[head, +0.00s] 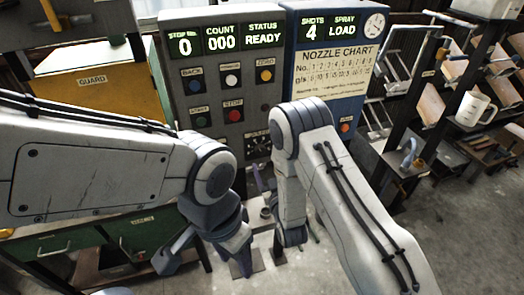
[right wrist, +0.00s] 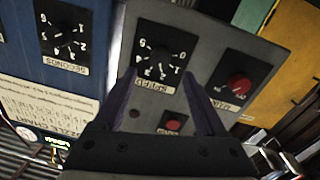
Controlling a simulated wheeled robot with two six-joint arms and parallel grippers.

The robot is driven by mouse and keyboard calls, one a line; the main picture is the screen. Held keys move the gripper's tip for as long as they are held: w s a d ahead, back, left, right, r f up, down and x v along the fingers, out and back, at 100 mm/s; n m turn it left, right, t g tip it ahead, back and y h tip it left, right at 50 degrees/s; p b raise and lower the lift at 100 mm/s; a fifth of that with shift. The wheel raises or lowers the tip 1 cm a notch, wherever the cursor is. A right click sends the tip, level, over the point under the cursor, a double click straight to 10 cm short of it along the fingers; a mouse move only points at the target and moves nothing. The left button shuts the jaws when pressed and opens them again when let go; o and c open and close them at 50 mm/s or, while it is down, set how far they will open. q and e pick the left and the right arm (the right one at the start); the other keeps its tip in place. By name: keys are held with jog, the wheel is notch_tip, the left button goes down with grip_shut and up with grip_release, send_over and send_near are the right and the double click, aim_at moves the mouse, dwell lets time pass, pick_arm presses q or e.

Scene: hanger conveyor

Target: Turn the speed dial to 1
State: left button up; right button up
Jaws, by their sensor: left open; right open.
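The speed dial (right wrist: 160,56) is a black plate with white numbers and a dark knob on the grey panel. It appears upside down in the right wrist view, and I cannot tell which number the knob points to. My right gripper (right wrist: 158,80) is open and empty, its two fingers on either side of the dial's lower part in that view. I cannot tell whether they touch it. In the head view the dial (head: 258,145) is partly hidden by my right arm. My left gripper (head: 207,262) is open and empty, low in front of the panel.
The grey panel (head: 218,150) has several buttons, and its display reads READY. A red knob (right wrist: 238,85) and a seconds dial (right wrist: 65,32) flank the speed dial. A blue panel (head: 297,85) adjoins it. A rack with a white pitcher (head: 471,107) stands at right.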

aim_at(261, 152)
jog(key=p+x, duration=0.1)
jog(key=x, duration=0.5)
jog(key=shift+p, duration=0.4)
grip_shut()
jog(key=shift+f+n+b, duration=0.2)
jog(key=shift+n+b, duration=0.4)
jog(key=shift+b, duration=0.2)
jog(key=n+b, duration=0.6)
jog(key=shift+n+b, duration=0.75)
jog(key=shift+n, duration=0.25)
jog(key=shift+r, duration=0.1)
